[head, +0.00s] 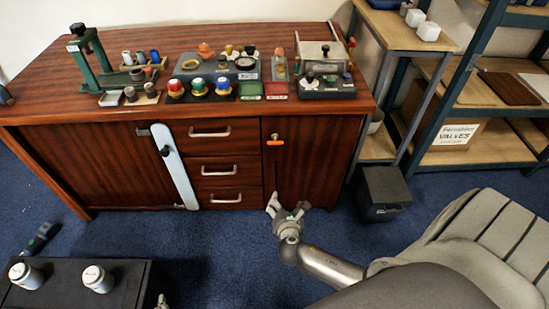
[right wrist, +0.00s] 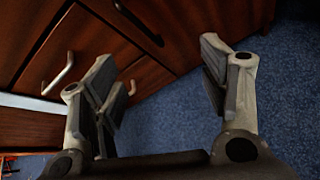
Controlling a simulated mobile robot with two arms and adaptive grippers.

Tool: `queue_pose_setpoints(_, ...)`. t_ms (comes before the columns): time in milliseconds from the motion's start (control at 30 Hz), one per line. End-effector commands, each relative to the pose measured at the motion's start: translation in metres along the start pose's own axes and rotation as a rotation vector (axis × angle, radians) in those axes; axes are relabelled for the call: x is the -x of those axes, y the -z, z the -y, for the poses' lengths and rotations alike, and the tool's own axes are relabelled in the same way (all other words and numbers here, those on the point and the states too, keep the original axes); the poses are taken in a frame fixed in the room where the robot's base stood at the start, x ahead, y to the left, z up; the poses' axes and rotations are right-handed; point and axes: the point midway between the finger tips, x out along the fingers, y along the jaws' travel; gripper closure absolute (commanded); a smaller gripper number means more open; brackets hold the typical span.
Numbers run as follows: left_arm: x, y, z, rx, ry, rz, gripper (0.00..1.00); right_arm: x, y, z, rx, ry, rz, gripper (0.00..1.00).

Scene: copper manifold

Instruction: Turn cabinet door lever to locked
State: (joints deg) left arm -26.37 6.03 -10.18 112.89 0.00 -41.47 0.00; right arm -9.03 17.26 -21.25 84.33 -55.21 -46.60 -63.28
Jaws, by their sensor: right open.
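The wooden cabinet (head: 318,150) stands ahead under the workbench top. Its right door carries an orange lever (head: 275,143) near the top, lying about horizontal below a small dark knob. My right gripper (head: 287,204) is open and empty in front of the lower part of that door, well below the lever. In the right wrist view my right gripper's fingers (right wrist: 165,85) are spread wide with nothing between them, and the lever cannot be made out. A small pale tip (head: 161,301) at the bottom edge may be my left gripper; its state is unclear.
Drawers with metal handles (head: 210,132) and a pale blue bar (head: 174,163) are left of the door. A black bin (head: 385,192) stands at right beside shelves. A black case (head: 60,285) with white jars is at lower left. Blue carpet lies between.

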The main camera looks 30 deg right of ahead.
Motion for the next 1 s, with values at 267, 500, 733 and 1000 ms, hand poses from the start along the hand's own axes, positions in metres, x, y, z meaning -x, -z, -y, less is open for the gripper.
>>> queue_pose_setpoints(267, 0.045, 0.06, 0.0, 0.001, 0.002, -0.184, 0.0, 0.011, -0.074, -0.063, 0.332, -0.106, 0.356, 0.32)
queue_pose_setpoints(500, 0.073, 0.082, 0.0, 0.001, 0.002, -0.251, 0.0, 0.029, -0.105, -0.083, 0.434, -0.108, 0.494, 0.32)
queue_pose_setpoints(733, 0.077, 0.101, -0.003, -0.001, -0.003, -0.341, 0.0, 0.015, -0.116, -0.088, 0.441, -0.106, 0.507, 0.32)
queue_pose_setpoints(1000, 0.088, 0.14, -0.008, -0.002, -0.015, -0.55, 0.0, -0.019, -0.133, -0.096, 0.439, -0.107, 0.505, 0.32)
